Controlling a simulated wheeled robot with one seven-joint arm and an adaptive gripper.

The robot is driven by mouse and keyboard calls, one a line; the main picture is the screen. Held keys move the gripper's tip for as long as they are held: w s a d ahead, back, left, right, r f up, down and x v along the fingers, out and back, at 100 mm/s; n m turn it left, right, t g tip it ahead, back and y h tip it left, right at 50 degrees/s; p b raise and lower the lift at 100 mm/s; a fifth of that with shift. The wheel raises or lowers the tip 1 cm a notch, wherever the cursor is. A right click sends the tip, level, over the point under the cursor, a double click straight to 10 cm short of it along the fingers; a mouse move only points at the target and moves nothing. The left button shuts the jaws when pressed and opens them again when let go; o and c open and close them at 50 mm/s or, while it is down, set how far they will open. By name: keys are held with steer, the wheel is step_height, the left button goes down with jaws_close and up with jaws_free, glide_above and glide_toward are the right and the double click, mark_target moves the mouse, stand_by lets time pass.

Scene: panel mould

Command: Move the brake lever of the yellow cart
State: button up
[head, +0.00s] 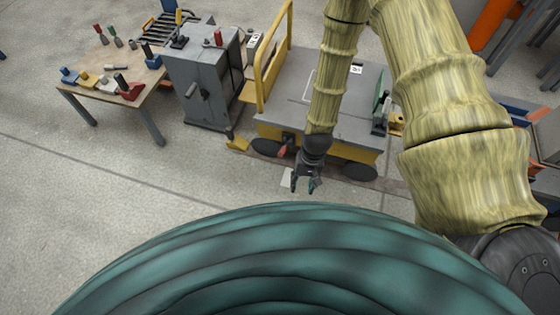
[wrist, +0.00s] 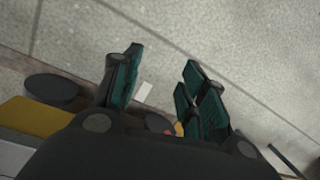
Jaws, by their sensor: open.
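The yellow cart (head: 265,130) stands in the middle of the head view, with a grey deck, a yellow handle frame and dark wheels. A small lever with a red end (head: 282,152), which looks like the brake lever, sticks out of its near side beside a wheel. My gripper (head: 304,187) is open and empty, in front of the cart, a little right of and nearer than the lever. In the wrist view its fingers (wrist: 163,62) are spread over the floor. A small red spot (wrist: 168,132) shows low between them, mostly hidden by the gripper body.
A grey cabinet (head: 203,85) stands left of the cart, and a wooden table (head: 115,92) with several tools stands beyond it. A pale patch (head: 287,176) lies on the floor by the gripper. The floor at the front left is clear.

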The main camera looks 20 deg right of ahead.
steer(key=w+f+m+y+b, duration=0.15)
steer(key=w+f+b, duration=0.25)
steer(key=w+b, duration=0.55)
steer(key=m+g+y+b, duration=0.1)
steer(key=m+b, duration=0.1)
steer(key=b, duration=0.2)
glide_toward(281, 152)
steer(key=b+x, duration=0.2)
steer(key=x, duration=0.9)
steer(key=shift+s+b, duration=0.1)
steer(key=shift+b, duration=0.3)
jaws_close()
